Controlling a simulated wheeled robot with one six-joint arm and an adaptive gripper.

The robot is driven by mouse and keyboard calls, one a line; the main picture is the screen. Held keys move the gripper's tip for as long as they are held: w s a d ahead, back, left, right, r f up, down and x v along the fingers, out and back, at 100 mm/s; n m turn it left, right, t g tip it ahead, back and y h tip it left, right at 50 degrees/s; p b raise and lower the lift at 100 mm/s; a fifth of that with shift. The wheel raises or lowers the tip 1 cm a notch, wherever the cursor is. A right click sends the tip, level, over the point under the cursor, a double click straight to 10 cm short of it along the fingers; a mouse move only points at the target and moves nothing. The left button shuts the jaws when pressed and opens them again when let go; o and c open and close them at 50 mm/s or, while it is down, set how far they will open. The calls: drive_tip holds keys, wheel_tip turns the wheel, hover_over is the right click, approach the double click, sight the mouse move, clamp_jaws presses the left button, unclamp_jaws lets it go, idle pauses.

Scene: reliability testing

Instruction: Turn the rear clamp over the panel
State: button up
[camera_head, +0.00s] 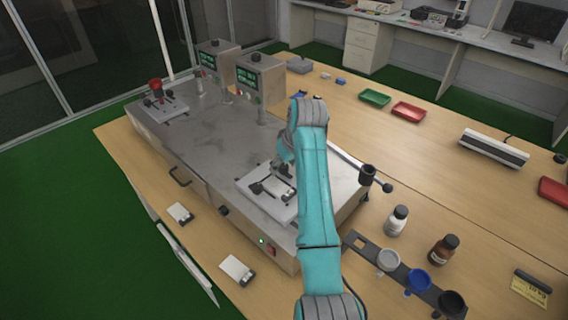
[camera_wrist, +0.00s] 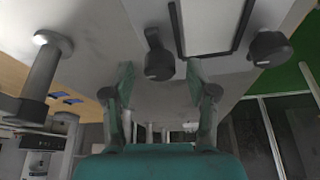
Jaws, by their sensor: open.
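The white fixture plate (camera_head: 262,205) sits on the near end of the grey test bench, with a small panel (camera_head: 277,188) on it. A dark front clamp (camera_head: 257,188) stands at the panel's left. In the wrist view the pale panel (camera_wrist: 208,22) lies within a dark frame. The rear clamp (camera_wrist: 159,62), a dark arm with a round knob, lies beside that frame, apart from it; the other clamp (camera_wrist: 270,48) is at the frame's other side. My gripper (camera_wrist: 160,75) is open, its fingers either side of the rear clamp's knob. Contact cannot be told. My arm partly hides the fixture in the head view.
A second fixture with a red part (camera_head: 157,88) and two display boxes (camera_head: 260,75) stand farther back on the bench. A dark post (camera_head: 367,175) and lever ball are right of my arm. Bottles (camera_head: 397,220) and a cup rack (camera_head: 400,272) stand at right.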

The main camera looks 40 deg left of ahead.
clamp_jaws()
drive_tip(key=m, duration=0.2)
drive_tip(key=m+t, duration=0.1)
drive_tip(key=m, duration=0.1)
drive_tip(key=shift+s+m+t+h, duration=0.1)
drive_tip(key=shift+m+t+h, duration=0.2)
drive_tip(key=shift+h, duration=0.1)
drive_tip(key=m, duration=0.2)
drive_tip(key=m+t+h, duration=0.1)
drive_tip(key=m, duration=0.1)
drive_tip(key=shift+a+m+h, duration=0.1)
drive_tip(key=shift+m+h, duration=0.2)
drive_tip(key=m, duration=0.2)
drive_tip(key=m+h, duration=0.1)
drive_tip(key=m, duration=0.1)
drive_tip(key=shift+t+h, duration=0.3)
drive_tip(key=shift+m+h, duration=0.8)
drive_tip(key=shift+m, duration=1.5)
